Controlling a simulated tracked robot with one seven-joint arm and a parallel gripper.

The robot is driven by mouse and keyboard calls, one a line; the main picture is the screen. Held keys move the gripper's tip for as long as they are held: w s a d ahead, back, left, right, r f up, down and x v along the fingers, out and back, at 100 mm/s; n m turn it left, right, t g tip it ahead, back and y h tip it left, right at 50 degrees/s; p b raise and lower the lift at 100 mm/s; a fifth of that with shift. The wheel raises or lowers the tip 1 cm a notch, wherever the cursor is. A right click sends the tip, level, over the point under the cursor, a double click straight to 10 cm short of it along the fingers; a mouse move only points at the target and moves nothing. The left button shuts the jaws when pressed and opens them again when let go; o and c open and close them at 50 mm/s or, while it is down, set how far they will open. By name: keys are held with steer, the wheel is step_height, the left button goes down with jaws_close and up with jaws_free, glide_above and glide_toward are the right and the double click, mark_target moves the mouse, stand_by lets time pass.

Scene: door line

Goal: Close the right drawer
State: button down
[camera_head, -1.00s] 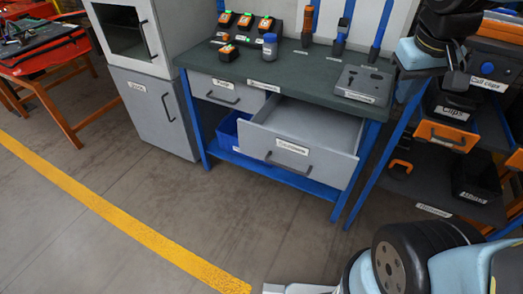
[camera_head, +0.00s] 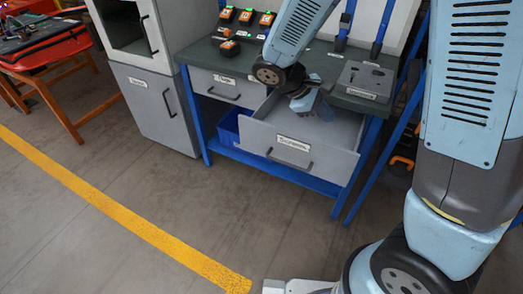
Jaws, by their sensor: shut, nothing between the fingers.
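The right drawer (camera_head: 293,145) is pulled out of the dark-topped workbench. Its grey front has a white label and a dark handle (camera_head: 289,160). My gripper (camera_head: 316,106) is above the open drawer, near its interior and behind the front panel as I see it. The fingers look closed and hold nothing. I cannot tell whether they touch the drawer. My arm hides part of the drawer interior and the bench top. The left drawer (camera_head: 222,88) is shut.
The workbench top (camera_head: 220,58) carries several orange-screened devices and a grey plate (camera_head: 367,78). A blue bin (camera_head: 229,128) sits on the shelf below. A grey cabinet (camera_head: 157,105) stands to the left. The floor in front is clear, with a yellow line (camera_head: 95,204).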

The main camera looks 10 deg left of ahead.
steer(key=a+f+n+t+h, duration=0.3)
steer(key=a+f+n+t, duration=0.4)
steer(key=a+f, duration=0.5)
steer(key=n+t+y, duration=0.5)
steer(key=n+t, duration=0.3)
steer(key=n, duration=0.4)
glide_toward(265, 144)
steer(key=x, duration=0.7)
steer(key=shift+s+d, duration=0.1)
steer(key=shift+d, duration=0.05)
